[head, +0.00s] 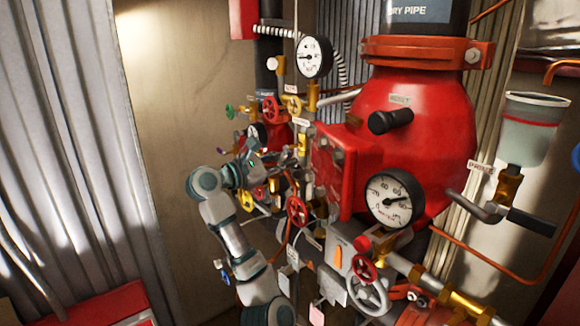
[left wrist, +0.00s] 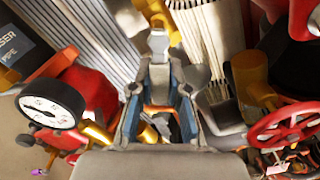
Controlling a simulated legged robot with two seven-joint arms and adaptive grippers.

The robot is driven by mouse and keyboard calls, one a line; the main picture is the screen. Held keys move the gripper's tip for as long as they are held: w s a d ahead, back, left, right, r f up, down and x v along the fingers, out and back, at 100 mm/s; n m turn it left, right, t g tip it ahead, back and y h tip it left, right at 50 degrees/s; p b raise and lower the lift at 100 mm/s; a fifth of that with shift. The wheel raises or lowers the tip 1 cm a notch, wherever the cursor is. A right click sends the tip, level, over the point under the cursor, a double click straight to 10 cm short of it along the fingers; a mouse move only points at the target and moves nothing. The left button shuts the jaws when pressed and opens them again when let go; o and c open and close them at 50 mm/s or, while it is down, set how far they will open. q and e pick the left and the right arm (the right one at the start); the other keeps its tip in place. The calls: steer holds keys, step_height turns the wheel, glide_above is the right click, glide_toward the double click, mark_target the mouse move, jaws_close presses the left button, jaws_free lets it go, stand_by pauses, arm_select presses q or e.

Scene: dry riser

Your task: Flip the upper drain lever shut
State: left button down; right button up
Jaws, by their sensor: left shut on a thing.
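My left gripper (head: 285,158) reaches in from the lower left, among the small valves left of the big red valve body. In the left wrist view its blue-lined fingers (left wrist: 160,62) come together at a pale grey piece. I take this for the upper drain lever, though the fingers hide most of it and I cannot tell its angle. In the head view a brass valve (head: 303,143) stands right at the fingertips. My right gripper is in neither view.
The red valve body (head: 425,125) stands right of my gripper. A larger gauge (head: 394,198) sits in front. The left wall side (head: 165,90) is clear.

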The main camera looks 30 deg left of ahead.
arm_select(q)
steer(key=r+m, duration=0.1)
steer(key=m, duration=0.3)
steer(key=a+r+m, duration=0.1)
steer(key=m, duration=0.3)
steer(key=a+r+m, duration=0.1)
steer(key=m, duration=0.2)
steer(key=shift+w+a+r+m+b, duration=0.15)
steer(key=shift+w+r+m+b, duration=0.1)
steer(key=shift+w+m+b, duration=0.15)
stand_by(0.4)
steer(key=c, duration=1.2)
jaws_free()
steer(key=shift+s, duration=0.1)
steer(key=shift+o, duration=0.4)
steer(key=shift+s+r, duration=0.15)
steer(key=shift+s, duration=0.1)
steer(key=v, duration=1.2)
steer(key=shift+a, duration=0.35)
